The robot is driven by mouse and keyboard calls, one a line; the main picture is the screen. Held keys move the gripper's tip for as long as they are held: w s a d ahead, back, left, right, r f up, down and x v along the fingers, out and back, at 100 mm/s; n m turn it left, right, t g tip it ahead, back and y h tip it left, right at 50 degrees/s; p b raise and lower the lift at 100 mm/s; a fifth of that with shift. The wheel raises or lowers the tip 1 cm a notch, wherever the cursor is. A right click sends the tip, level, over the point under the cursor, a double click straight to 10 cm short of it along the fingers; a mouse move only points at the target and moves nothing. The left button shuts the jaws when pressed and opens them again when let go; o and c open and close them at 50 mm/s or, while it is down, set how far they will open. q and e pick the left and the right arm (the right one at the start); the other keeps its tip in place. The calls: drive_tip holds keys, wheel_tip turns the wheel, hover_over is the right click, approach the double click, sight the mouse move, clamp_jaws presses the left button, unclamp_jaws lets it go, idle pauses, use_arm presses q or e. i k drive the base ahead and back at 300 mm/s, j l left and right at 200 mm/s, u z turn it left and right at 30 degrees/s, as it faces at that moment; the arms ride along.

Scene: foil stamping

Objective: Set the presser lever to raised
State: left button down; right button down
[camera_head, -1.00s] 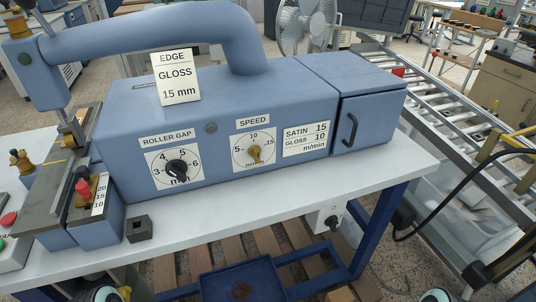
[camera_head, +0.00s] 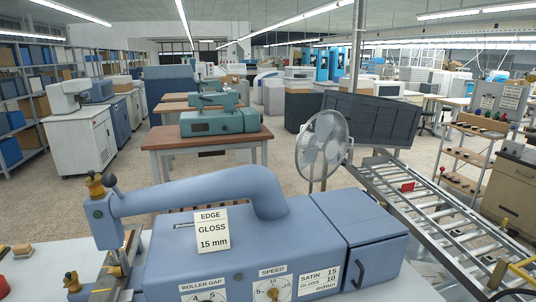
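The blue stamping machine (camera_head: 290,235) stands on the table in front of me, with a thick curved arm reaching left to a blue head (camera_head: 103,222). A short lever with a dark ball knob (camera_head: 110,180) sticks up from the top of that head, beside a brass fitting (camera_head: 95,187). It looks like the presser lever, but no label on it can be read. A metal rod runs down from the head to parts at the lower left, cut off by the picture's bottom edge. Neither of my grippers is in view.
A card (camera_head: 212,230) reading edge, gloss, 15 mm leans on the machine. A red button (camera_head: 3,285) is at the lower left edge. A fan (camera_head: 322,146) stands behind, and a roller conveyor (camera_head: 430,215) runs along the right. The air around the head is clear.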

sight(108, 180)
drive_tip(key=u, duration=1.25)
